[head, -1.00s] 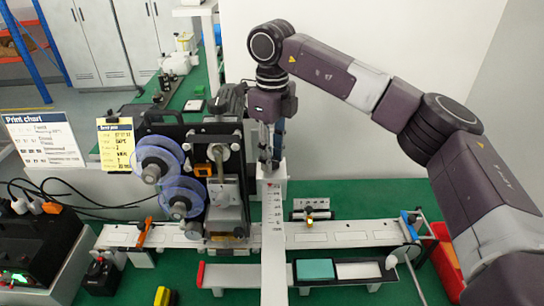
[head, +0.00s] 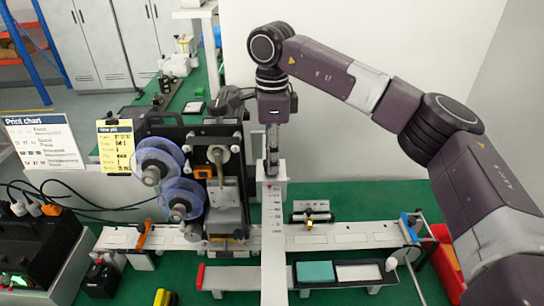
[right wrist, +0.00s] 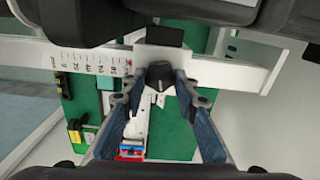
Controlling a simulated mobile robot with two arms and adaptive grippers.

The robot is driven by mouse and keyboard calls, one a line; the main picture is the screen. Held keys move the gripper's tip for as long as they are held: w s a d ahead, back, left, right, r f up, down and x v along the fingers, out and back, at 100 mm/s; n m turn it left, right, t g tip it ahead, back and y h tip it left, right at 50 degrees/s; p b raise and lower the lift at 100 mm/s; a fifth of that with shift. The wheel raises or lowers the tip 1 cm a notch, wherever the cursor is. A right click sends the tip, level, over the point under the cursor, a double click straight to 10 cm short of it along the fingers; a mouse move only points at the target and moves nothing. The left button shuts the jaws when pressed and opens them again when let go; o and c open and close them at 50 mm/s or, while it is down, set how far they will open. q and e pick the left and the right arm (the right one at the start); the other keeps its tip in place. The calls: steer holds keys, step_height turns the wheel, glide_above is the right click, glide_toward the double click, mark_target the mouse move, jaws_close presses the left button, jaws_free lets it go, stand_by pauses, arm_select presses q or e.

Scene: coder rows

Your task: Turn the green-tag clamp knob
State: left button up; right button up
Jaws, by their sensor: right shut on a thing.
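My right gripper (head: 271,160) points straight down over the far end of the white scaled rail (head: 274,240) in the head view. In the right wrist view its two blue fingers (right wrist: 159,82) stand on either side of a dark knob (right wrist: 160,74) at the rail (right wrist: 88,65), and the gripper is shut on it. In the head view the knob is hidden by the gripper and the rail end. I cannot make out a green tag on it. My left gripper is not in view.
The printing machine with two clear blue reels (head: 160,165) stands close left of the gripper. A red bin (head: 445,255) is at right.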

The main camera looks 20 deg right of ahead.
stand_by(0.4)
steer(key=o, duration=1.1)
steer(key=shift+o, duration=0.2)
step_height(320, 180, up, 12)
